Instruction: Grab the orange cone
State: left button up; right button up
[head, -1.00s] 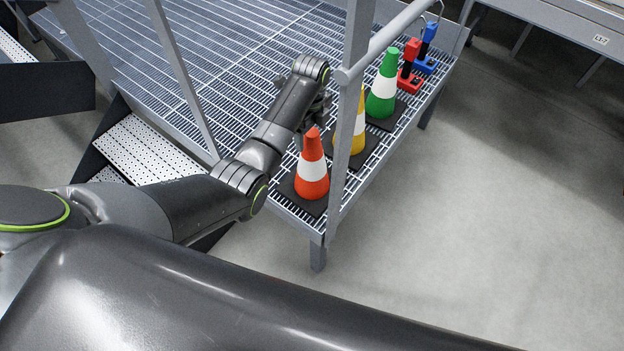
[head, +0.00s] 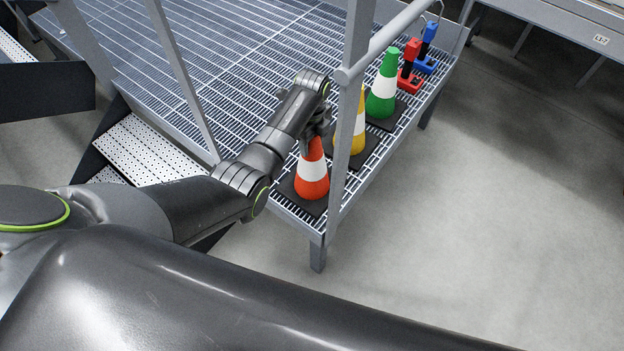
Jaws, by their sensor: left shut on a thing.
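The orange cone (head: 313,185) has a white band and stands upright on a dark square mat (head: 289,187) at the near corner of the grated catwalk. My left gripper (head: 313,138) is at the top of the cone and shut on it. The fingers and the cone's tip overlap in the picture, so the tip is partly hidden. My right gripper is not in view.
A grey post (head: 345,130) and handrail (head: 385,40) stand just right of the cone. Behind are a yellow cone (head: 358,135), a green cone (head: 383,92), a red object (head: 409,75) and a blue object (head: 427,55) along the grating (head: 235,45).

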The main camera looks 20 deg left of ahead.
pick_arm(q)
grip_shut()
jog(key=shift+r, duration=0.15)
